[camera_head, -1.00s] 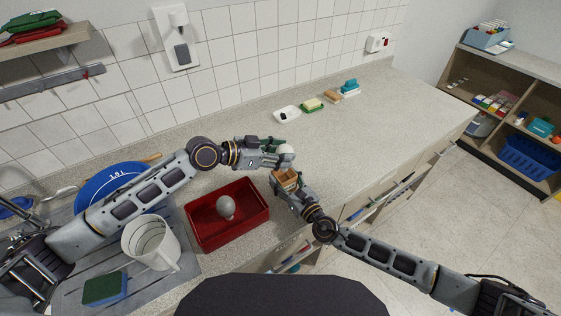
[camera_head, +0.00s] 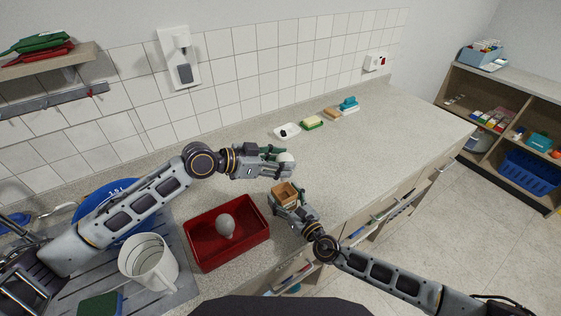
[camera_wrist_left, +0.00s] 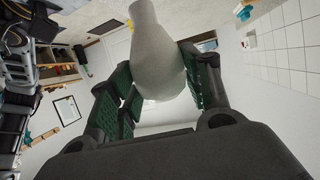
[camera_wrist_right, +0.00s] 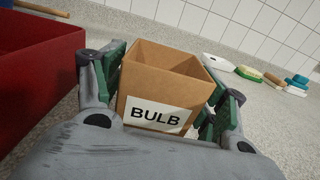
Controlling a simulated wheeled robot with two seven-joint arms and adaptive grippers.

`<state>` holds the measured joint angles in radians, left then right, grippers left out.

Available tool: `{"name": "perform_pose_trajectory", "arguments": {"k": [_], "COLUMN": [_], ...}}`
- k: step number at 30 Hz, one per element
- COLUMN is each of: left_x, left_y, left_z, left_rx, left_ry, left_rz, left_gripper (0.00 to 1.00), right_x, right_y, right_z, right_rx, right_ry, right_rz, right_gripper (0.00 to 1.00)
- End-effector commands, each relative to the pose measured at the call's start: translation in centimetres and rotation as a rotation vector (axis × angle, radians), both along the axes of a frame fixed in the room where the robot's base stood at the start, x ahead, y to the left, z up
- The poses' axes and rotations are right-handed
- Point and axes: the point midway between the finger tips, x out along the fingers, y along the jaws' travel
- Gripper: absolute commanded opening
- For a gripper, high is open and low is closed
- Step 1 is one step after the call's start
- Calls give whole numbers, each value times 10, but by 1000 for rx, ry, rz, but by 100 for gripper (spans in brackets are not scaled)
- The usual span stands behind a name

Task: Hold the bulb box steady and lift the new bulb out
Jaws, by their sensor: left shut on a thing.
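The new bulb (camera_head: 286,167) is white and round, gripped by my left gripper (camera_head: 280,157) above and behind the bulb box. In the left wrist view the bulb (camera_wrist_left: 158,60) sits between the green finger pads (camera_wrist_left: 160,85). The bulb box (camera_head: 283,190) is small, brown and open-topped, and stands upright between the fingers of my right gripper (camera_head: 287,201). In the right wrist view the box (camera_wrist_right: 165,85) carries a white BULB label, with the pads (camera_wrist_right: 165,95) against its two sides. The box looks empty; its floor is partly hidden.
A red tray (camera_head: 251,251) with another greyish bulb (camera_head: 226,227) stands left of the box. A white jug (camera_head: 148,262) is farther left. A soap dish (camera_head: 287,131) and sponges lie near the wall. The counter right of the box is clear.

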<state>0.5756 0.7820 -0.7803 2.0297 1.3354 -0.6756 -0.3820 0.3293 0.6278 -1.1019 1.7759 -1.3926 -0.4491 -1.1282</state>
Motion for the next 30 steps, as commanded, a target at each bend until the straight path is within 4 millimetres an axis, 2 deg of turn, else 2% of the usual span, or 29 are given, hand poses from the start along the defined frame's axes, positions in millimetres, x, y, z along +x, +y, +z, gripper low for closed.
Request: {"name": "perform_pose_trajectory", "arguments": {"k": [17, 30], "left_x": [0, 0], "left_y": [0, 0], "left_z": [0, 0], "left_rx": [0, 0], "left_ry": [0, 0], "left_rz": [0, 0], "left_gripper": [25, 25], "right_x": [-4, -40], "right_y": [-3, -27], "right_z": [0, -1], "right_rx": [0, -2], "right_ry": [0, 1], "right_rz": [0, 0], "right_gripper": [83, 83]}}
